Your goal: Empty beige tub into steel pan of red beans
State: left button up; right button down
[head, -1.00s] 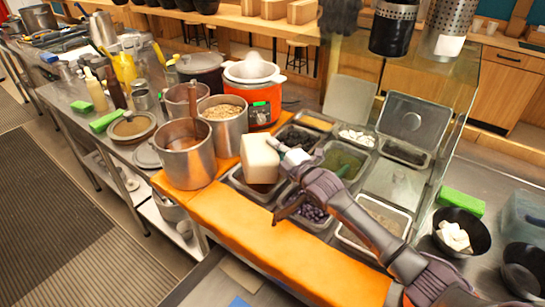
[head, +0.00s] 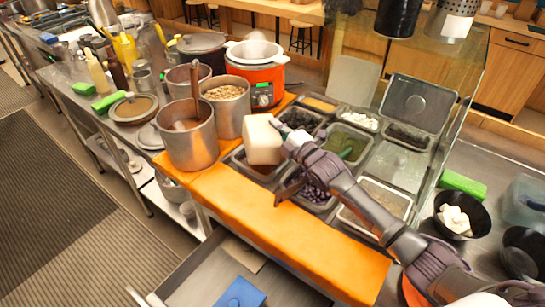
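The beige tub (head: 262,141) is a pale, rounded block shape, tilted, above the near left end of the topping pans. My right gripper (head: 289,139) comes in from the lower right and appears shut on the tub's right side; its fingertips are partly hidden. Directly below the tub is a steel pan (head: 243,166) with dark reddish contents, mostly covered by the tub. I cannot see into the tub. My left gripper is not in view.
Two steel pots (head: 188,146) (head: 231,113) stand left of the tub, and an orange cooker (head: 262,82) behind it. Neighbouring pans hold dark beans, purple beans and green topping. An orange board (head: 275,228) runs along the front. An open drawer (head: 205,270) is below.

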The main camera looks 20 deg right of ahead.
jog(key=shift+f+m+t+b, duration=0.1)
jog(key=shift+m+t+b, duration=0.2)
jog(key=shift+m+b, duration=0.2)
jog(key=shift+m, duration=0.4)
dwell(0.3)
